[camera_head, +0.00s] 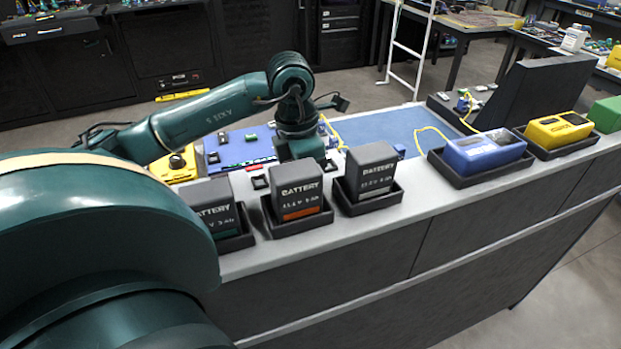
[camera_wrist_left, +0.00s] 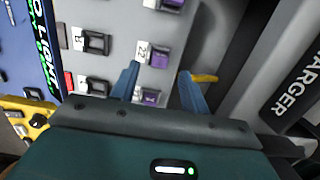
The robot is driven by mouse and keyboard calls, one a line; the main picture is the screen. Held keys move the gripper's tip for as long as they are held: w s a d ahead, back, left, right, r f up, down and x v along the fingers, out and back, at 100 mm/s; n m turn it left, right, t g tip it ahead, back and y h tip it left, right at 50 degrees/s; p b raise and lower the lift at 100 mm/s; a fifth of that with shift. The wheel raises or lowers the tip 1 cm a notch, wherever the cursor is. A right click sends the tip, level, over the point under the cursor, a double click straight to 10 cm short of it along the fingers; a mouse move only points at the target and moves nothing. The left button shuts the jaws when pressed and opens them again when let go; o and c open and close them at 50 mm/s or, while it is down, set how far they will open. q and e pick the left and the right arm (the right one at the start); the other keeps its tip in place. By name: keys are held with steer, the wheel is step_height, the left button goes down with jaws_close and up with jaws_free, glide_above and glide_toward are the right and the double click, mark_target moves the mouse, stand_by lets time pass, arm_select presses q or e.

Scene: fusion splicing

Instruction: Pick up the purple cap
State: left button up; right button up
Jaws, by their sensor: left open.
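In the left wrist view several purple caps sit in a row on a grey surface. One purple cap (camera_wrist_left: 160,57) is just beyond and between my fingertips, beside a white label. Another is at the top edge (camera_wrist_left: 172,3), and one more (camera_wrist_left: 150,97) shows low between the fingers, partly hidden by the gripper body. My left gripper (camera_wrist_left: 160,68) is open, its two blue fingers apart with nothing held. In the head view my left wrist points down over the bench, and its fingers and the caps beneath are hidden. My right gripper is not seen.
Black clips (camera_wrist_left: 95,42) sit left of the caps. A charger (camera_wrist_left: 298,85) stands at right. Batteries in black trays (camera_head: 297,190) line the front bench edge near my arm. A blue mat (camera_head: 380,130) and blue device (camera_head: 485,150) lie to the right.

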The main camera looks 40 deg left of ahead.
arm_select(q)
steer(key=f, duration=0.4)
steer(key=shift+w+d, duration=0.1)
steer(key=shift+w, duration=0.15)
steer(key=shift+c, duration=0.5)
jaws_close()
